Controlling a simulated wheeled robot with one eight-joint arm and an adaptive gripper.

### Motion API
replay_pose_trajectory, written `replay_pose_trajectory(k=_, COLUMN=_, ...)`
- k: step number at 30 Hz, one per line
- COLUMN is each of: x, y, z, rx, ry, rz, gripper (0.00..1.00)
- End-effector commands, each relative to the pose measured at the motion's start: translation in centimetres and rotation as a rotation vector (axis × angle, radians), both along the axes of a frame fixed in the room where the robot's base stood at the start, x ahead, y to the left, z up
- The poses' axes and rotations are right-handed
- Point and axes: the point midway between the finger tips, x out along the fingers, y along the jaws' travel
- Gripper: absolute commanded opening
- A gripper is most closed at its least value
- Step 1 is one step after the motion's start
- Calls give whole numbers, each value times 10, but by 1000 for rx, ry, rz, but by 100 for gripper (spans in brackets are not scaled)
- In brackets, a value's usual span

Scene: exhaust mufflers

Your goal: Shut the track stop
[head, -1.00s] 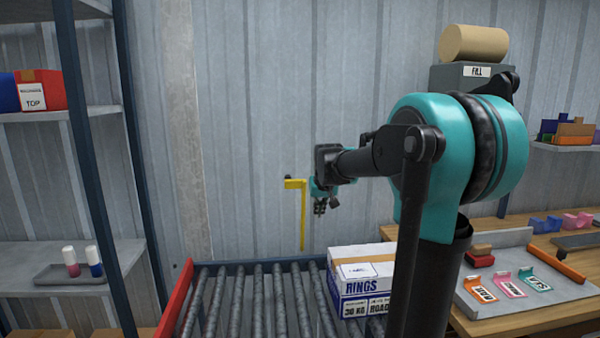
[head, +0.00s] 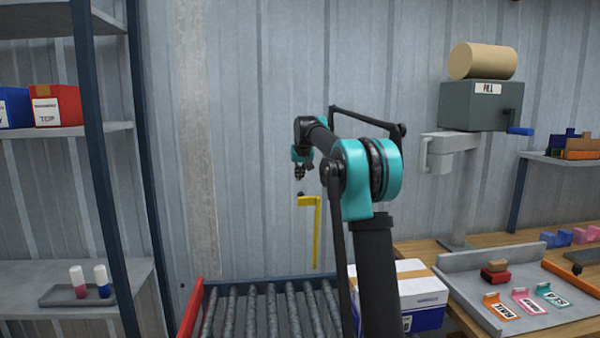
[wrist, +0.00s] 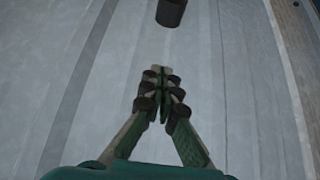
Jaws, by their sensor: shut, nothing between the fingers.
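A yellow bent bar (head: 316,235), which looks like the track stop's lever, stands against the wall behind the roller track (head: 270,310). Its long part hangs down, and its short top arm points left to a small dark knob. My gripper (head: 299,176) is shut and empty, pointing down, just above that knob and apart from it in the picture. In the wrist view my gripper's fingers (wrist: 160,72) are together with nothing between them. A dark cylinder (wrist: 171,12) shows beyond the fingertips; I cannot tell whether it is the knob.
A box (head: 410,290) sits at the track's right side, partly behind my arm. A red side rail (head: 190,310) edges the track at left. A shelf rack (head: 100,160) stands left. A bench with a tray (head: 470,285) and a grey dispenser (head: 480,105) is at right.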

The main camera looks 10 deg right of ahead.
Motion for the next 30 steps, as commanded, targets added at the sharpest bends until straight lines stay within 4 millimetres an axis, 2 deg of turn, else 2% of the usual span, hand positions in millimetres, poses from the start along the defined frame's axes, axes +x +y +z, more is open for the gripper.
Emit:
replay_pose_trajectory(k=8, x=27, y=0, z=-37, rx=0, ry=0, rz=0, gripper=0)
replay_pose_trajectory(k=18, x=-5, y=0, z=-46, rx=0, ry=0, rz=0, gripper=0)
replay_pose_trajectory(k=30, x=-12, y=-1, z=-48, rx=0, ry=0, rz=0, gripper=0)
